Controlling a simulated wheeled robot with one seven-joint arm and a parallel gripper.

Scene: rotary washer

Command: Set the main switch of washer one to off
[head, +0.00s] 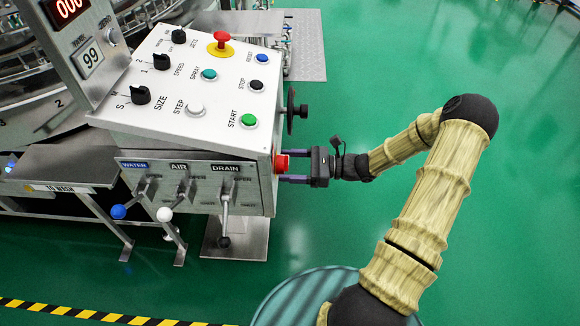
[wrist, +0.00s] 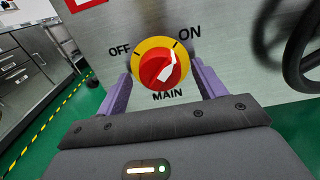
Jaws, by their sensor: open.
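The main switch is a red round knob (wrist: 160,69) on a yellow plate, with OFF at its upper left, ON at its upper right and MAIN below. Its white mark points to the upper right, toward ON. In the head view the knob (head: 281,163) stands out from the right side of the washer's control box (head: 185,85). My gripper (head: 296,167) faces it from the right. In the wrist view the purple fingers of my gripper (wrist: 162,85) are open, one on each side of the knob. I cannot tell whether they touch it.
A black handwheel (head: 292,111) sits on the same side panel, close to the switch; it also shows at the right in the wrist view (wrist: 300,50). WATER, AIR and DRAIN levers (head: 183,190) are on the front. Green floor to the right is clear.

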